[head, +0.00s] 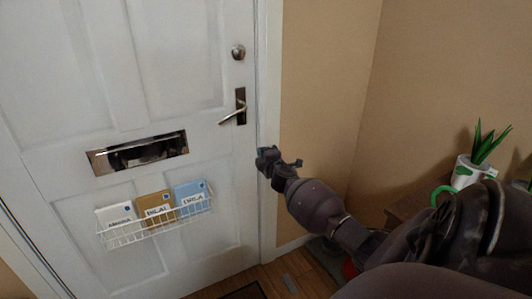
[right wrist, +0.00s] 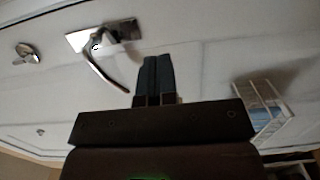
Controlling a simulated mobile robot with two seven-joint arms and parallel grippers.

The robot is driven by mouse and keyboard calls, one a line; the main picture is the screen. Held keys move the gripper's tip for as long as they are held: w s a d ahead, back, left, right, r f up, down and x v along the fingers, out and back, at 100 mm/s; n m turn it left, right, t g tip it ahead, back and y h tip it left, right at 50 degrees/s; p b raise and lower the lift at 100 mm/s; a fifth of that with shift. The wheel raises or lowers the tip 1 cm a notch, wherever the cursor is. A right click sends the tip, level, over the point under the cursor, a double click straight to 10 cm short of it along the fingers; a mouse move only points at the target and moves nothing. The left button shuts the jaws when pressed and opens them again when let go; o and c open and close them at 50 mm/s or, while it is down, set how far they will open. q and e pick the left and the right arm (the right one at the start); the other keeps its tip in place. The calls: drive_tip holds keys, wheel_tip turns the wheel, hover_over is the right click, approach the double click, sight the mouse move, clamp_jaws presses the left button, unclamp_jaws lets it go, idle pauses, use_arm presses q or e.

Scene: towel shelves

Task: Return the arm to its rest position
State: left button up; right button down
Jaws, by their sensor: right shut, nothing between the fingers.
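My right arm reaches in from the right in the head view, and its gripper (head: 266,160) is near the right edge of the white door, below and right of the door handle (head: 235,112). In the right wrist view the gripper's two fingers (right wrist: 153,76) are together with nothing between them. The handle also shows in the right wrist view (right wrist: 100,62), left of the fingers and apart from them. My left gripper is not in view.
The white door (head: 185,55) has a round lock (head: 238,52), a mail slot (head: 138,152) and a wire basket (head: 155,225) holding three labelled envelopes. A potted plant (head: 465,173) stands on a wooden cabinet (head: 408,206) at the right, close to my right arm.

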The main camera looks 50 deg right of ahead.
drive_tip(key=shift+s+a, duration=0.1)
drive_tip(key=shift+s, duration=0.2)
